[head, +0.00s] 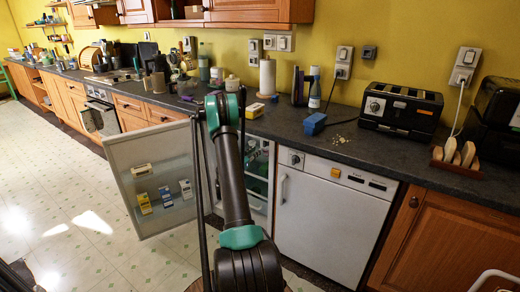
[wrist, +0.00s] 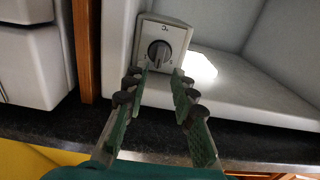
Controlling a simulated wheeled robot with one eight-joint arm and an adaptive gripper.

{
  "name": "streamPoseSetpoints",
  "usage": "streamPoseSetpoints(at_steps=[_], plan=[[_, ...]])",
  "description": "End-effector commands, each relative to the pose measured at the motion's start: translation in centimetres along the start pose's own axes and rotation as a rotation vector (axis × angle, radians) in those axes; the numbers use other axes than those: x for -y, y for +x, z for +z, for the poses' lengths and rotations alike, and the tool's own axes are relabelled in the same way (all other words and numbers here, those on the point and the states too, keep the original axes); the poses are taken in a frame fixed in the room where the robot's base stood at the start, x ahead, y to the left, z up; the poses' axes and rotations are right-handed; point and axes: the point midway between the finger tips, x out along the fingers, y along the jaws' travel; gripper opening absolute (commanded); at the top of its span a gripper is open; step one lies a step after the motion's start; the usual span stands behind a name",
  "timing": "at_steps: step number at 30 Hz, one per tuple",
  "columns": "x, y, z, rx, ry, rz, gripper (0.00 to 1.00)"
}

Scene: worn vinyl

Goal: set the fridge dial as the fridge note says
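The fridge dial (wrist: 160,52) is a dark round knob on a pale grey housing, ahead of my gripper in the wrist view. Its small markings are too blurred to read. My gripper (wrist: 162,76) is open, with its two fingers apart and pointing at the dial. Nothing shows between the fingertips; whether they touch the housing I cannot tell. In the head view the fridge door (head: 150,215) stands open and my arm hides the gripper and the dial. I cannot make out a readable fridge note.
A white appliance (head: 325,215) with its own knob (head: 295,158) stands right of the open fridge. Small cartons (head: 165,197) sit inside the door. Floor at left is clear.

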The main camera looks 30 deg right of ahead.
Motion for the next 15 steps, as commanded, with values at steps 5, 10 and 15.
streamPoseSetpoints(at_steps=[5, 10, 15], plan=[[-0.1, 1.4, 0.0, 0.001, 0.000, 0.003, 0.26], [-0.1, 2.5, 0.0, 0.001, -0.001, 0.001, 0.26], [-0.1, 3.8, 0.0, 0.001, -0.001, 0.002, 0.26]])
